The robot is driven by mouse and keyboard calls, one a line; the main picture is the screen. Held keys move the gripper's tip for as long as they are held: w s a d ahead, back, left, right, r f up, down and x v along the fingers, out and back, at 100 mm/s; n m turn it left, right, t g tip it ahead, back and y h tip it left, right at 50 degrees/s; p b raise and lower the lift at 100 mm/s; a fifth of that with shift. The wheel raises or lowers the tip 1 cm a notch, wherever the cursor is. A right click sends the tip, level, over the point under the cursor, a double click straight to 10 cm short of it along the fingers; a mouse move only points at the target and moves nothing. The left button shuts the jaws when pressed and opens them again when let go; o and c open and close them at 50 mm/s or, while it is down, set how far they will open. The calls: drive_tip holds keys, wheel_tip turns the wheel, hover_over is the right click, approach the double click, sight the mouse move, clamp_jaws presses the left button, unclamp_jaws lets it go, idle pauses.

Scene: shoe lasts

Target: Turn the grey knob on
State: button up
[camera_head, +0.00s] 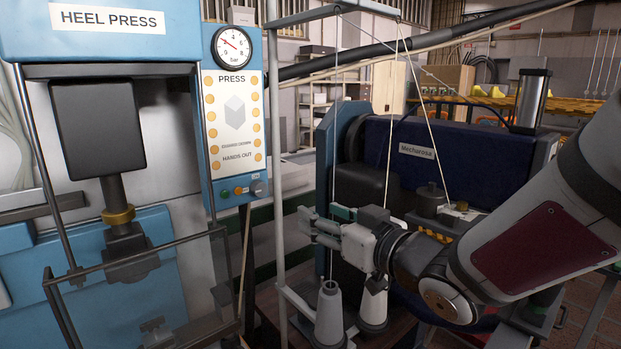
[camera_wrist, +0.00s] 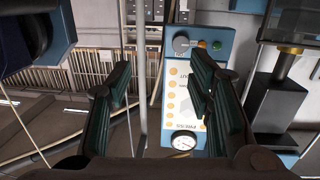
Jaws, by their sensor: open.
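The grey knob (camera_head: 258,188) sits at the lower right corner of the blue press panel (camera_head: 207,130) in the head view, beside an orange and a green button. The wrist view shows the panel upside down, with the knob (camera_wrist: 182,44) near its top. My gripper (camera_head: 303,226) is in front of the panel, lower and to the right of the knob in the head view. Its fingers (camera_wrist: 160,72) are spread apart with nothing between them, and the knob appears beyond the fingertips. It does not touch the knob. The knob's pointer direction is too small to tell.
A pressure gauge (camera_head: 232,47) is above the panel. The heel press (camera_head: 100,130) with a clear guard stands at left. A grey upright post (camera_head: 277,150) is close to my gripper. Thread cones (camera_head: 329,310) stand below it, and a dark blue machine (camera_head: 420,150) is behind.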

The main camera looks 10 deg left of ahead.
sight(262, 189)
drive_tip(key=shift+n+g+y, duration=0.3)
drive_tip(key=shift+n+y, duration=0.1)
drive_tip(key=shift+y, duration=0.4)
drive_tip(key=x, duration=0.5)
drive_tip(key=s+a+p+x, duration=0.1)
drive_tip(key=x, duration=0.4)
drive_tip(key=p+x, duration=0.1)
drive_tip(key=x, duration=0.4)
drive_tip(key=shift+s+a+r, duration=0.2)
drive_tip(key=shift+a+r, duration=0.2)
drive_tip(key=shift+a, duration=0.05)
clamp_jaws()
